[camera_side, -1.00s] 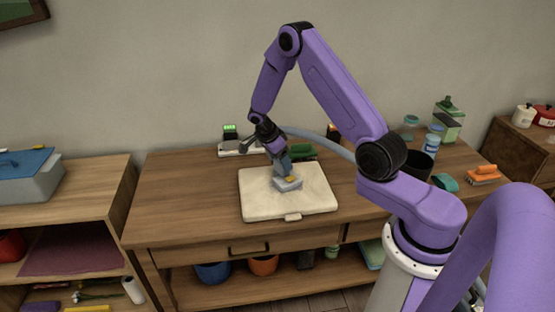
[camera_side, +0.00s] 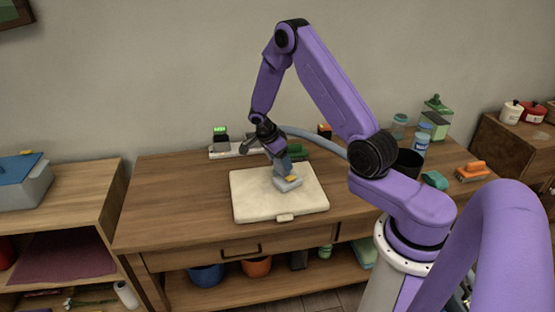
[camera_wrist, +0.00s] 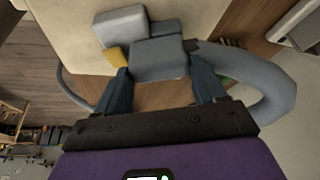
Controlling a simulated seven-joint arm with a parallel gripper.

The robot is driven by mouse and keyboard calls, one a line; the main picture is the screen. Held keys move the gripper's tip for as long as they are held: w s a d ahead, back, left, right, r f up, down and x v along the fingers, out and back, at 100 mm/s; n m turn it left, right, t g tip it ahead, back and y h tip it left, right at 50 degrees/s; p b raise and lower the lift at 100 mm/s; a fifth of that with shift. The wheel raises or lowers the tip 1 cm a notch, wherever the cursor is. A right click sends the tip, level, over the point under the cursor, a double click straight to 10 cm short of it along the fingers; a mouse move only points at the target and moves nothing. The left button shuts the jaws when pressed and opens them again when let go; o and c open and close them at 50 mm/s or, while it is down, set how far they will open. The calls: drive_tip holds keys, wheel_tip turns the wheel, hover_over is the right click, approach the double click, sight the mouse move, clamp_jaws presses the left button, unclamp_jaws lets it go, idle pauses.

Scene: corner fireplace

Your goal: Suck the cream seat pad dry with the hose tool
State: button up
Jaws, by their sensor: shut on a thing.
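The cream seat pad (camera_side: 253,205) lies flat on the wooden table, with a small tab on its front edge. It also shows in the wrist view (camera_wrist: 75,22). My gripper (camera_side: 281,168) is above the pad's middle, pointing down, and is shut on the grey hose tool (camera_side: 289,184). In the wrist view the fingers (camera_wrist: 161,82) hold the tool's grey block (camera_wrist: 160,58), with a yellow patch beside it. The tool's head is at the pad's surface; I cannot tell how firmly it touches. The grey-blue hose (camera_side: 318,138) runs back and right from the tool.
A white strip with a device with a green display (camera_side: 220,137) stands behind the pad. A green item (camera_side: 293,151) lies at the back. To the right are jars, a dark cup (camera_side: 408,163), a teal item (camera_side: 434,180) and an orange brush (camera_side: 473,171). The table left of the pad is clear.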

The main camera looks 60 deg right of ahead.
drive_tip(key=shift+s+d, duration=0.6)
drive_tip(key=shift+s, duration=0.05)
drive_tip(key=shift+w+a, duration=2.45)
drive_tip(key=shift+w, duration=0.05)
drive_tip(key=shift+w+a, duration=0.15)
drive_tip(key=shift+w+a, duration=0.55)
drive_tip(key=shift+w+a, duration=0.15)
drive_tip(key=shift+w+a, duration=0.6)
drive_tip(key=shift+a, duration=0.05)
wheel_tip(320, 180, up, 8)
idle(1.6)
